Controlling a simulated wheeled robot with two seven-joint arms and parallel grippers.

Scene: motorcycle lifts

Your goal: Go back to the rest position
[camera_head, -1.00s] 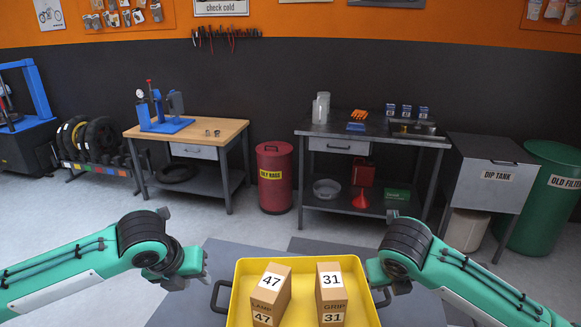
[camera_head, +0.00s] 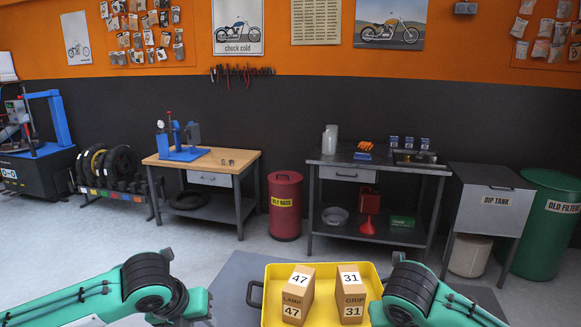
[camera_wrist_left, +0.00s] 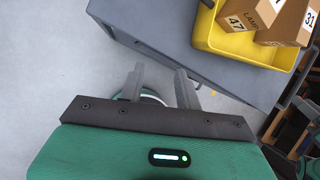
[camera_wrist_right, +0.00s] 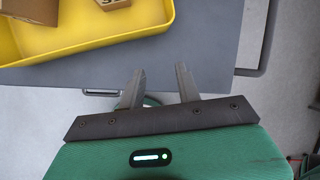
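A yellow tray (camera_head: 374,282) sits low in the head view on a grey surface. It holds a LAMP box (camera_head: 297,297) marked 47 and a GRIP box (camera_head: 351,293) marked 31, standing side by side. My left gripper (camera_wrist_left: 158,80) is open and empty, apart from the tray (camera_wrist_left: 208,35), over the floor and the edge of the grey surface. My right gripper (camera_wrist_right: 160,74) is open and empty, just outside the tray's edge (camera_wrist_right: 110,40). In the head view the gripper fingers are hidden or cut off at the bottom.
Behind stand a wooden-topped bench (camera_head: 202,163), a red oily-rags bin (camera_head: 285,205), a metal bench (camera_head: 375,165), a dip tank (camera_head: 492,205) and a green drum (camera_head: 540,225). The floor (camera_head: 225,258) before them is clear. A dark handle (camera_head: 253,293) sticks out left of the tray.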

